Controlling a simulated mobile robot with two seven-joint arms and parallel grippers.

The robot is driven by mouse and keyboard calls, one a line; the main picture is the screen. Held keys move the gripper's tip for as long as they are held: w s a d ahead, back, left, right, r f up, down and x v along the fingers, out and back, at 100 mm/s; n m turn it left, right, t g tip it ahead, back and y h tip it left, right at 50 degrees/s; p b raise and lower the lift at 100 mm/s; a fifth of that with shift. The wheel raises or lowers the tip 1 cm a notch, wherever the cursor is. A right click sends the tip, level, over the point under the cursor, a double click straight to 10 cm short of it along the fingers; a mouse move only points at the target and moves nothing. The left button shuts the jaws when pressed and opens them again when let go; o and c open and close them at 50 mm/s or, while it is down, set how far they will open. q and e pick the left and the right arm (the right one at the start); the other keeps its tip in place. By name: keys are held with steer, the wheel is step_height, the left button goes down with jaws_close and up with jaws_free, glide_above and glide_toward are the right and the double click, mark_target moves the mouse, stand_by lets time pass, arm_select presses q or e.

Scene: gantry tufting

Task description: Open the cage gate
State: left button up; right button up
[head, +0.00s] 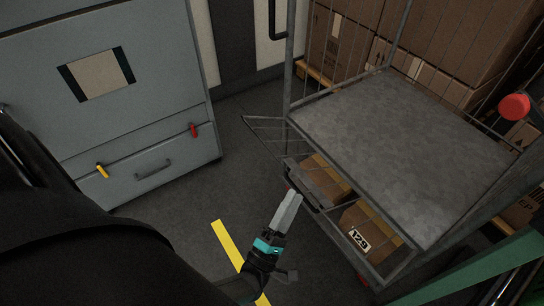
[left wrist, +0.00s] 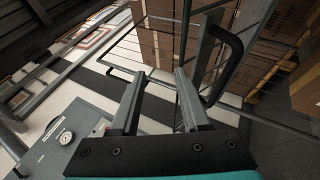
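The wire cage trolley (head: 410,150) stands on the right in the head view, with a grey shelf and cartons below it. A wire panel (head: 264,130) juts out from its left corner; I cannot tell for sure whether this is the gate. A black bent handle (left wrist: 228,60) shows on the cage bars in the left wrist view, beside and beyond the right-hand finger. My left gripper (head: 292,198) is at the trolley's near side, by the low front rail. In the left wrist view its fingers (left wrist: 158,98) are apart with nothing between them. My right gripper is out of view.
A grey cabinet (head: 120,130) with red and yellow handles stands at the left. Lower cartons (head: 368,230) sit in the trolley. A red knob (head: 514,107) is at the far right. Dark floor with a yellow stripe (head: 228,243) lies free between cabinet and trolley.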

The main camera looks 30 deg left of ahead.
arm_select(q)
steer(key=b+v, duration=0.2)
steer(key=v, duration=0.7)
steer(key=shift+s+r+b, duration=0.15)
steer(key=shift+r+b, duration=0.1)
steer(key=shift+b, duration=0.1)
stand_by(0.3)
stand_by(0.6)
